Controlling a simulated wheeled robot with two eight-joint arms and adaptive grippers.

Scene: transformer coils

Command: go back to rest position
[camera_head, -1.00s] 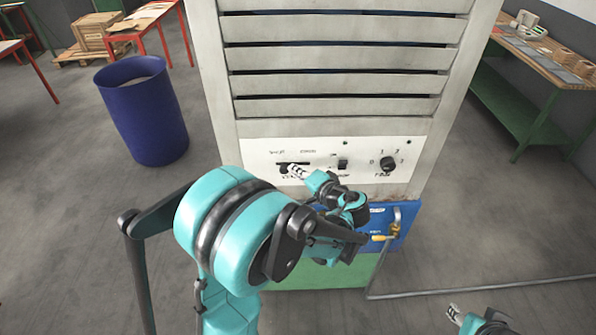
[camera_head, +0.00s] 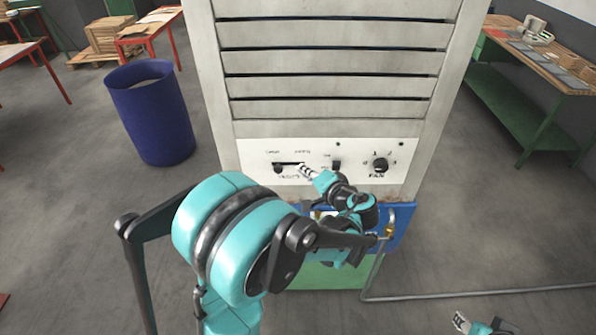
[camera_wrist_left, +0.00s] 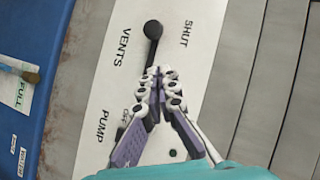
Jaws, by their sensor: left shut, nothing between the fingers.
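My left gripper (camera_head: 304,169) is shut and empty in front of the white control panel (camera_head: 250,155). In the left wrist view its fingers (camera_wrist_left: 158,75) meet at the tips, over the lower part of the VENTS slot. The black vents knob (camera_wrist_left: 153,29) is just beyond the fingertips, apart from them; in the head view the knob (camera_head: 279,168) is at the left end of the slot. My right gripper (camera_head: 460,318) shows small at the bottom edge, apart from the machine; its jaw state is unclear.
The panel also carries a pump switch (camera_head: 336,164) and a fan dial (camera_head: 380,165). Below is a blue panel (camera_head: 402,235) with a brass valve (camera_head: 389,231). A blue bin (camera_head: 150,115) stands left, a green-framed workbench (camera_head: 520,120) right.

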